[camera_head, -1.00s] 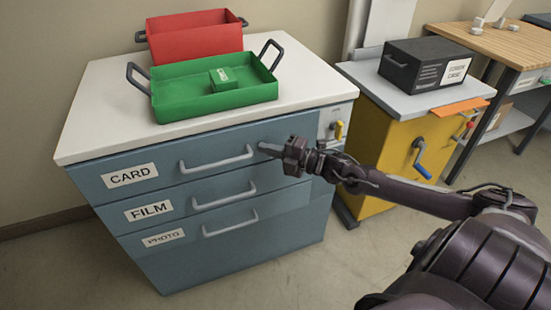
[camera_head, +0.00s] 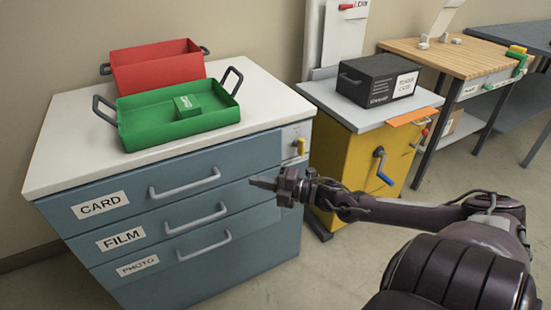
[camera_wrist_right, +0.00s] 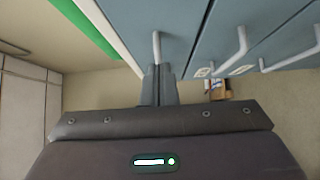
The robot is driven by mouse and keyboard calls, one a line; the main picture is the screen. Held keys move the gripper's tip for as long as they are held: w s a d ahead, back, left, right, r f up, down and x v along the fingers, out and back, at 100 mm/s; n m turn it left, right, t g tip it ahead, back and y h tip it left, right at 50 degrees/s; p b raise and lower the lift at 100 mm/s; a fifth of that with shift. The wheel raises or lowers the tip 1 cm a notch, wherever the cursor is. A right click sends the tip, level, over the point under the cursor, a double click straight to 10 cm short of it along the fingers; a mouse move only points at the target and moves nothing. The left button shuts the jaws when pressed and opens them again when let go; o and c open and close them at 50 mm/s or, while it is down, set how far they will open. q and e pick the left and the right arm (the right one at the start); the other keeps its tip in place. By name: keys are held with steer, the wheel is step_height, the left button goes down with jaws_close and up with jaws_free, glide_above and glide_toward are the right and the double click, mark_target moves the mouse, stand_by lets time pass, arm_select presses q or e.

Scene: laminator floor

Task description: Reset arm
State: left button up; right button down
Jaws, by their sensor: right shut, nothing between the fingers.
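My right gripper (camera_head: 262,183) is shut and empty in front of the right side of the blue drawer cabinet (camera_head: 140,245). It is to the right of the handles and not gripping any of them in the head view. In the right wrist view its fingers (camera_wrist_right: 158,85) lie together, with a drawer handle (camera_wrist_right: 157,48) showing just beyond them. The drawers labelled CARD (camera_head: 100,205), FILM (camera_head: 121,237) and PHOTO (camera_head: 137,265) all look closed. My left gripper is not in view.
A green tray (camera_head: 140,130) holding a small green box (camera_head: 187,106) and a red tray (camera_head: 160,72) stand on the white cabinet top. A yellow cabinet (camera_head: 345,160) with a blue-handled crank (camera_head: 383,170) and a black box (camera_head: 370,84) stands right. A wooden table (camera_head: 455,52) stands beyond.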

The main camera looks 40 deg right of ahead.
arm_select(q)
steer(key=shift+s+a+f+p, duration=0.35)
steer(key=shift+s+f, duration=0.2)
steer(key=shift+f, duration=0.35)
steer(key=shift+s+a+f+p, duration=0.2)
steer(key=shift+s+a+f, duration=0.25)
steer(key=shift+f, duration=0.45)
arm_select(e)
steer(key=shift+v, duration=2.2)
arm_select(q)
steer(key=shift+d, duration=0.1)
